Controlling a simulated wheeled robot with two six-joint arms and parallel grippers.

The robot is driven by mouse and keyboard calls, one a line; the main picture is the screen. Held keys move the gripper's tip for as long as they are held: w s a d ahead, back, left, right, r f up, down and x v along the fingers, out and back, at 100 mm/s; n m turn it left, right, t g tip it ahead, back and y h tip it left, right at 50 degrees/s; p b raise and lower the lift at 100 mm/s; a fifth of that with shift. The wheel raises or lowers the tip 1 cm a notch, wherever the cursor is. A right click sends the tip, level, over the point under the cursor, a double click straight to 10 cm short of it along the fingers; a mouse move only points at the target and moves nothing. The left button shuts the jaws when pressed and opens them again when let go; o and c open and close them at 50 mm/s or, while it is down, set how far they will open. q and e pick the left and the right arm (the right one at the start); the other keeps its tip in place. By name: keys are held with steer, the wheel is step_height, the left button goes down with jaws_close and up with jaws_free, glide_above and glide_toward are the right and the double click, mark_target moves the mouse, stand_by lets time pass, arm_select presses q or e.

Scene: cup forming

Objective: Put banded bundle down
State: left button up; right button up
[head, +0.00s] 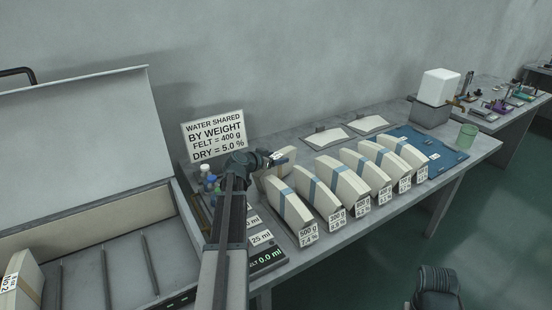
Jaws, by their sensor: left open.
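Several cream felt bundles with blue bands stand in a slanting row on the table; the nearest banded bundle (292,210) is behind the card reading 500 g, 7.4 %. My left gripper (280,157) is open at the far end of this nearest bundle, just above or behind it. A cream piece (273,170) shows right below the gripper; whether they touch is hard to tell. My left arm hides part of the table and the things left of the row. My right gripper is not in view.
A sign (213,137) leans at the wall. Cream pads (326,137) lie behind the row.

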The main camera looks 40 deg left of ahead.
arm_select(q)
steer(key=p+v, duration=0.2)
steer(key=v, duration=0.4)
steer(key=shift+s+r, duration=0.2)
steer(key=shift+r, duration=0.05)
steer(key=shift+s+r+p, duration=0.1)
steer(key=shift+s+p, duration=0.2)
steer(key=shift+s, duration=0.15)
